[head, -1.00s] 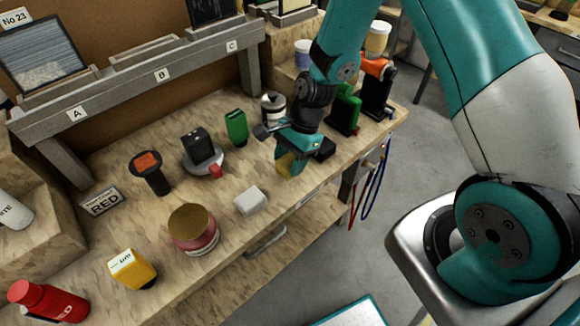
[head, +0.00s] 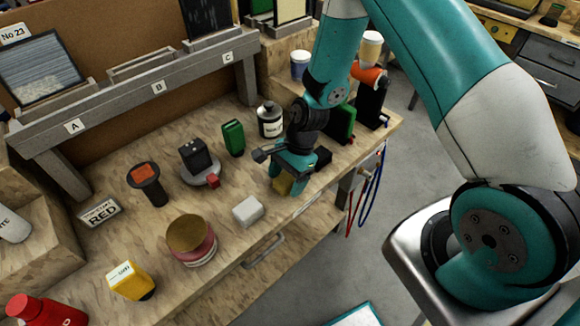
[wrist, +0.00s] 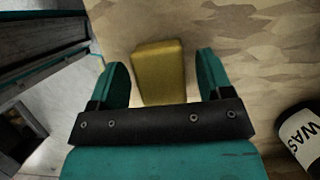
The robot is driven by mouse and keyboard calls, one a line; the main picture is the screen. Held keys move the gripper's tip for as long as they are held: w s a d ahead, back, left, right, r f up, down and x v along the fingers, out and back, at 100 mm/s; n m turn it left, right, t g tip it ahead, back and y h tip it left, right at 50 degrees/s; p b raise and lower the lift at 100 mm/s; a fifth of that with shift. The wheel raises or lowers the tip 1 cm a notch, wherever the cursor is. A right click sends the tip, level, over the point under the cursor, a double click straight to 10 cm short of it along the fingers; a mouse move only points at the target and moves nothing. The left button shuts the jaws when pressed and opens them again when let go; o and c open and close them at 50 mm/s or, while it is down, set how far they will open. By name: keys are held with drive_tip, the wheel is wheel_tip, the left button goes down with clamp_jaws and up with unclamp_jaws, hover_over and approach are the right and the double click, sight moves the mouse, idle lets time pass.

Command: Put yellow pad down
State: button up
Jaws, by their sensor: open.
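The yellow pad (wrist: 158,72) lies between the two fingers of my gripper (wrist: 160,80) in the wrist view, with a gap on each side. In the head view the yellow pad (head: 283,184) shows only in part below my gripper (head: 288,182), near the front edge of the wooden bench (head: 225,280). The pad appears to rest on the bench top. The gripper is open and its fingers stand on either side of the pad. The fingers hide much of the pad in the head view.
A white block (head: 248,211) sits left of my gripper. A dark-capped white bottle (head: 270,120) and a green box (head: 233,138) stand behind it. A black item (head: 322,159) is close on the right. The bench's front edge is near.

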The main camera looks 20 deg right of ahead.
drive_tip(key=shift+f, duration=0.15)
drive_tip(key=b+v, duration=0.3)
drive_tip(key=v, duration=1.4)
drive_tip(key=s+a+r+n, duration=0.5)
drive_tip(key=s+r+n, duration=0.1)
drive_tip(key=s+n, duration=0.4)
drive_tip(key=s+a+r+n+t, duration=0.1)
drive_tip(key=s+a+r+n, duration=0.4)
drive_tip(key=s+n, duration=0.5)
wheel_tip(320, 180, up, 2)
drive_tip(key=shift+s+a+r+n, duration=0.15)
drive_tip(key=shift+a+n, duration=0.25)
drive_tip(key=shift+n, duration=0.4)
drive_tip(key=shift+c, duration=0.5)
